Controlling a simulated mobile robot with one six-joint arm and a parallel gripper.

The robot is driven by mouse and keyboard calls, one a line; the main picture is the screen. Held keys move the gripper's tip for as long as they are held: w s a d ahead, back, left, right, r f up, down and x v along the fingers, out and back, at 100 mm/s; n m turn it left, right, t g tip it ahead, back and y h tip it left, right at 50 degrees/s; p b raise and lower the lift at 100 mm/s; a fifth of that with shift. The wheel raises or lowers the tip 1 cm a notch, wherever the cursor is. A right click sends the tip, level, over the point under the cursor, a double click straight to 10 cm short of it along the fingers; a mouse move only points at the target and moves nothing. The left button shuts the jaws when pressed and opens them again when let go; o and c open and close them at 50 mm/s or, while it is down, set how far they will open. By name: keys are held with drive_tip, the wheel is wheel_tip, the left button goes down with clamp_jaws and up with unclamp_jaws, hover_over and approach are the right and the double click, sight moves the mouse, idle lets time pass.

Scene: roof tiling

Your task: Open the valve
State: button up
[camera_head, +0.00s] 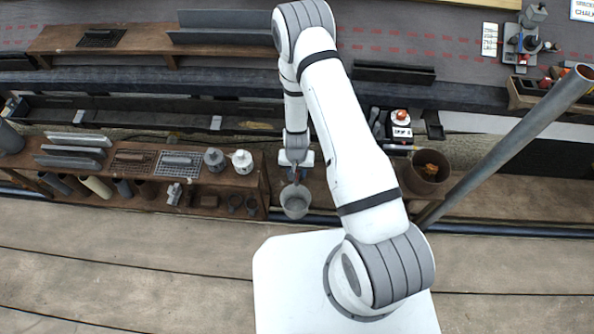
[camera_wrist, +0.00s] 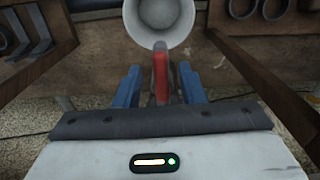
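A red handle-like piece (camera_wrist: 160,75) stands between the two blue fingers of my gripper (camera_wrist: 160,78) in the wrist view. Gaps show on both sides of it, so the fingers look open around it and not touching it. Its far end meets a pale grey round cup-like part (camera_wrist: 160,14), which also shows in the head view (camera_head: 295,203) just below my gripper (camera_head: 295,164). I cannot tell whether the red piece is the valve lever or the handle of the cup. No other clear valve shows.
A brown bucket (camera_head: 427,172) and a slanting grey pipe (camera_head: 510,143) are at right. A box with a red button (camera_head: 400,118) stands behind. The plank floor in front is clear.

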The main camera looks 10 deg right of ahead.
drive_tip(key=shift+r+p, duration=3.75)
drive_tip(key=shift+r, duration=0.15)
drive_tip(key=w+d+r+n+t+p, duration=0.2)
drive_tip(key=r+p, duration=0.8)
drive_tip(key=r, duration=3.1)
drive_tip(key=s+d+r+p, duration=0.2)
drive_tip(key=s+r, duration=0.4)
drive_tip(key=r, duration=0.3)
drive_tip(key=s+d+r+p, duration=0.2)
drive_tip(key=s+r+p, duration=0.2)
drive_tip(key=r, duration=0.5)
drive_tip(key=s+d+r+p, duration=0.3)
drive_tip(key=s+r+p, duration=0.1)
drive_tip(key=s+r, duration=0.4)
wheel_tip(320, 180, up, 2)
drive_tip(key=shift+s+r+t, duration=0.1)
drive_tip(key=shift+s+t, duration=0.2)
drive_tip(key=shift+s, duration=0.05)
